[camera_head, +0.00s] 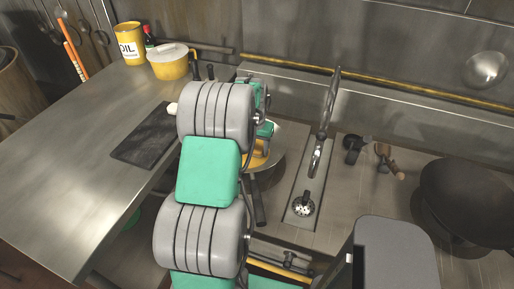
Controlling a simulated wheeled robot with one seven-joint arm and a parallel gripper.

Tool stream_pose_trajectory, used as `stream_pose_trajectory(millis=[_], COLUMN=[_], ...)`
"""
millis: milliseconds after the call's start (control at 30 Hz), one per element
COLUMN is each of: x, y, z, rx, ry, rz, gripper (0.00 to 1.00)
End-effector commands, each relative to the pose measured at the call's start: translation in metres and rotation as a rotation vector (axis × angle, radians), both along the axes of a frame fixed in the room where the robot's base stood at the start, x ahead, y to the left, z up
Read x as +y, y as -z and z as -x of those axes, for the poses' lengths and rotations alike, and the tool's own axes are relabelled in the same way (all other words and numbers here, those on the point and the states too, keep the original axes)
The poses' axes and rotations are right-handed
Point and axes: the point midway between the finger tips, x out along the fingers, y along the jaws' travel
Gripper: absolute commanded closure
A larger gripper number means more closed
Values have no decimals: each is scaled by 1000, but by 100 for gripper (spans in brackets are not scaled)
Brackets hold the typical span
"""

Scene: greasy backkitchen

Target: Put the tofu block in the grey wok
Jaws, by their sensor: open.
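A small whitish block (172,108), which looks like the tofu block, sits at the far right end of the dark cutting board (143,140); my arm partly covers it. A grey wok (279,150) lies behind my arm, its dark handle (260,206) pointing toward me. Much of the wok is hidden. My arm's far end bends down over the wok. My gripper (258,157) seems to be the yellow part there, mostly hidden by the arm. It is open, apart from the whitish block, and I see nothing held in it.
A yellow oil tin (131,43) and a yellow lidded pot (171,62) stand at the back left. A large dark wok (472,200) sits at the right. The steel counter (75,150) left of the board is clear.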

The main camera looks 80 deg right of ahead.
Motion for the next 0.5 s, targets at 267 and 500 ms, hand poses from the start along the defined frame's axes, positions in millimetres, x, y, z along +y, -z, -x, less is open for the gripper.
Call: stream_pose_trajectory(millis=[267, 500], x=[5, 12], y=[-59, -109], z=[-1, -2], rx=[-1, -1], ry=[0, -1], rz=[8, 3], gripper=[48, 48])
